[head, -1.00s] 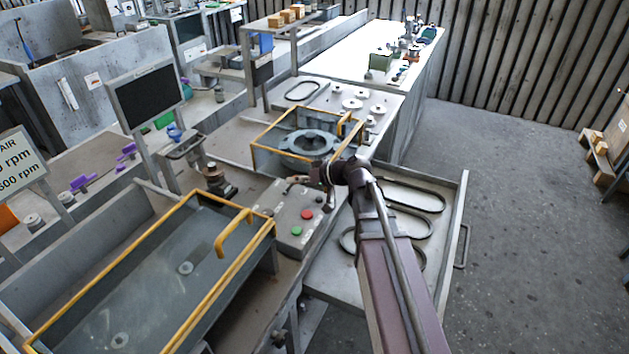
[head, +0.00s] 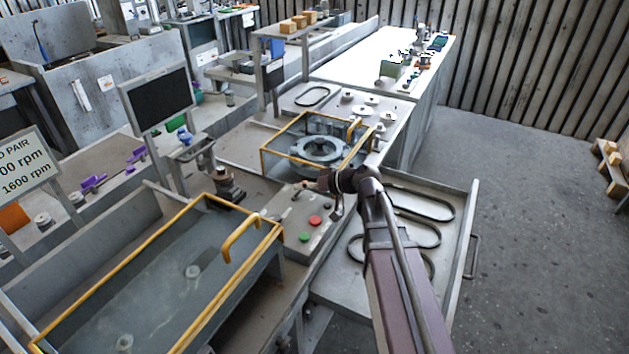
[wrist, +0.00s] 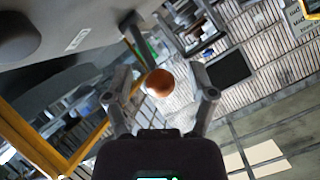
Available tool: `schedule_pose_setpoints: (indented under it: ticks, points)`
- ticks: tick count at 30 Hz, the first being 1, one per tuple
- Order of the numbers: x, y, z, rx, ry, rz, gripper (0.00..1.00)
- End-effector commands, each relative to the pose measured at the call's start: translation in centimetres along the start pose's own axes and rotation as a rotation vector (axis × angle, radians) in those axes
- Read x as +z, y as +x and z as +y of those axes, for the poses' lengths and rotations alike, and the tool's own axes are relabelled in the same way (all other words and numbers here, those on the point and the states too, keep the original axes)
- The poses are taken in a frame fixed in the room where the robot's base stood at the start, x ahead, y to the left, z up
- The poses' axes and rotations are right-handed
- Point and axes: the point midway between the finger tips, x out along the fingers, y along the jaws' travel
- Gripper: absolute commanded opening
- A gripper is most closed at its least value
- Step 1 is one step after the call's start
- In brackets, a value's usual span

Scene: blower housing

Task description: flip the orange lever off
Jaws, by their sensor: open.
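The orange lever shows in the wrist view as a rounded orange-brown end (wrist: 159,83) between the two fingers of my gripper (wrist: 163,58). The fingers stand apart, and I see no clear contact with the lever. In the head view my gripper (head: 312,184) is over the back of the grey control box (head: 289,223), behind its red and green buttons. The lever is small there and mostly lost against the gripper, so its position cannot be told.
A yellow-framed clear guard (head: 270,160) around a ring-shaped part (head: 320,151) stands just behind my gripper. A larger yellow-framed cover (head: 120,270) with a raised handle (head: 240,238) is at left. A tray with belts (head: 455,245) lies at right, under my arm.

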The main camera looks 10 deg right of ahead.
Motion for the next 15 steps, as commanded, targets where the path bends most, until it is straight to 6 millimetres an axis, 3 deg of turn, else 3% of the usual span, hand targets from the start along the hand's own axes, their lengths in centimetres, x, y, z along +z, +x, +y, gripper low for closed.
schedule_pose_setpoints:
  ticks: [8, 15]
  points:
    - [0.1, -0.2, -0.1, 0.006, 0.007, -0.011, 0.72]
    - [1.8, -1.5, -0.4, 0.068, 0.073, -0.113, 0.72]
